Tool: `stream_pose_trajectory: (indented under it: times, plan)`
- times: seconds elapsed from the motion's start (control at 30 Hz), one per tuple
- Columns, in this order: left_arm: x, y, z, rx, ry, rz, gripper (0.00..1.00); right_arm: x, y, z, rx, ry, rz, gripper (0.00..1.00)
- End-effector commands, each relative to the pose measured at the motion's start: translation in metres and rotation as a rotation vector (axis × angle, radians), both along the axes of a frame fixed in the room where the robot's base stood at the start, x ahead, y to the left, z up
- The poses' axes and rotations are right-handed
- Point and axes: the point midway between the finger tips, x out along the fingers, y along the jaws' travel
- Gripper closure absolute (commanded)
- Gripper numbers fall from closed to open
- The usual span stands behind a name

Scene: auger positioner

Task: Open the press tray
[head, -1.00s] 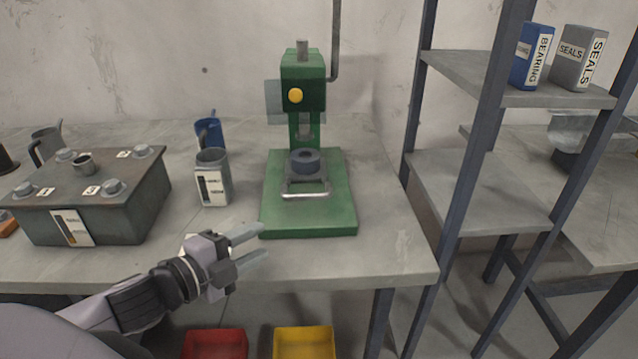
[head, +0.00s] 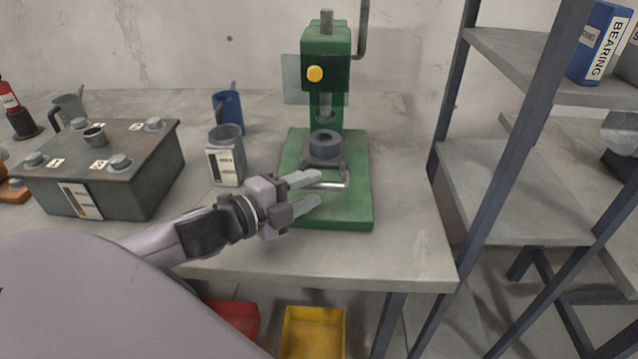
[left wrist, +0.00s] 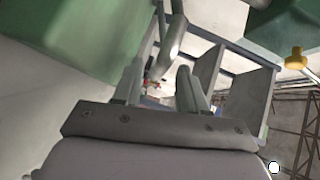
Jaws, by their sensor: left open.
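The green press (head: 327,60) stands on the bench. Its tray carries a dark grey ring (head: 325,146) and has a pale metal bar handle (head: 338,184) at the front, above the green base (head: 352,212). My left gripper (head: 318,188) is open and empty at the handle's left end, fingers pointing right along it. In the left wrist view the handle (left wrist: 172,40) shows just beyond and between the open fingers (left wrist: 168,75); contact cannot be told. The tray's slide is partly hidden behind the gripper. My right gripper is not in view.
A grey labelled mug (head: 226,160) and a blue mug (head: 228,112) stand left of the press. A dark metal box (head: 150,185) is further left. A shelf rack (head: 510,190) stands right. Red and yellow bins (head: 314,335) sit below the bench edge.

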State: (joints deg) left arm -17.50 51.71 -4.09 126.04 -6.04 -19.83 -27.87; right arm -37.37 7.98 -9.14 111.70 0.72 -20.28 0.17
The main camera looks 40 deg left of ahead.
Motion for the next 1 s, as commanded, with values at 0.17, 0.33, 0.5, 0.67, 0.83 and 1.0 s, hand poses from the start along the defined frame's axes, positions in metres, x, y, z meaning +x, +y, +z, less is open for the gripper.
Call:
stream_pose_trajectory:
  times: [0.17,0.33,0.5,0.67,0.83,1.0]
  plan:
    - [0.016,-0.004,-0.001,-0.001,-0.003,0.000,0.58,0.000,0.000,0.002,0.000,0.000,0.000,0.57]
    - [0.025,-0.006,-0.003,0.001,-0.001,-0.001,0.58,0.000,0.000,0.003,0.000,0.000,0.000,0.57]
    - [0.029,-0.008,-0.004,0.000,0.000,-0.001,0.58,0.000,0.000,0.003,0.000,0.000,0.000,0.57]
    - [0.029,-0.008,-0.004,0.000,0.001,-0.001,0.58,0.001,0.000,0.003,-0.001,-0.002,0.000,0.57]
    - [0.029,-0.008,-0.004,0.000,0.000,-0.001,0.81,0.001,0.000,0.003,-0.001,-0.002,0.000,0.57]
    - [0.029,-0.008,-0.004,0.000,0.001,-0.001,1.00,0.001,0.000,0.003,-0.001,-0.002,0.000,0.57]
